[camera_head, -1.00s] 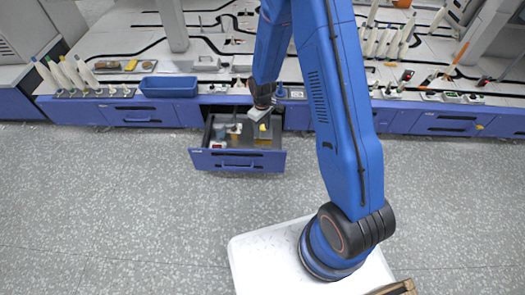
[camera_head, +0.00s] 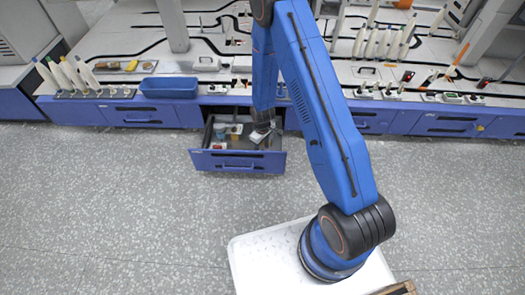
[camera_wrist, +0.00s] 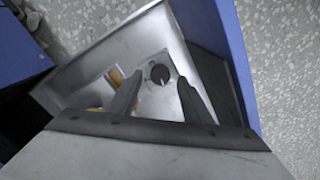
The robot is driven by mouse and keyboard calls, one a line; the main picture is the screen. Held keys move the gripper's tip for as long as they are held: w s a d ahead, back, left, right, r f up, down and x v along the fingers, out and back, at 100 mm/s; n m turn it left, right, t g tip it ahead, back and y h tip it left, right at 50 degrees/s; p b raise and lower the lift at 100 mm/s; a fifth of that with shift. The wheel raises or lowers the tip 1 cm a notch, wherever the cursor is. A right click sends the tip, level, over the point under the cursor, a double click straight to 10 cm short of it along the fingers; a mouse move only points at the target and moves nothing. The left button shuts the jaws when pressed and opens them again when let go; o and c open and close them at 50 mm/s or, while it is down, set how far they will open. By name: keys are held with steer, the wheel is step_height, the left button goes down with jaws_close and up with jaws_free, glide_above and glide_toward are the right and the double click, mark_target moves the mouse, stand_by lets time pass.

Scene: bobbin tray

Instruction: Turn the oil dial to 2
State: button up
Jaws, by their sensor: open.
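A round black dial (camera_wrist: 160,73) with a pale pointer mark sits on a light plate (camera_wrist: 147,98) inside the open drawer (camera_head: 237,161). Small marks surround the dial, too small to read. My gripper (camera_wrist: 158,90) is open, its two dark fingers apart on either side below the dial in the wrist view. Nothing shows between the fingers, and contact with the dial cannot be told. In the head view my gripper (camera_head: 260,137) is at the right part of the drawer and hides the dial.
Yellow-brown pieces (camera_wrist: 116,76) lie beside the left finger. Small items (camera_head: 220,130) fill the drawer's left part. The drawer's blue front wall (camera_wrist: 236,60) rises close to the right finger. A blue bin (camera_head: 169,87) and several bottles (camera_head: 68,75) stand on the bench above.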

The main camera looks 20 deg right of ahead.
steer(key=shift+f, duration=0.95)
steer(key=c, duration=1.1)
steer(key=shift+o, duration=0.2)
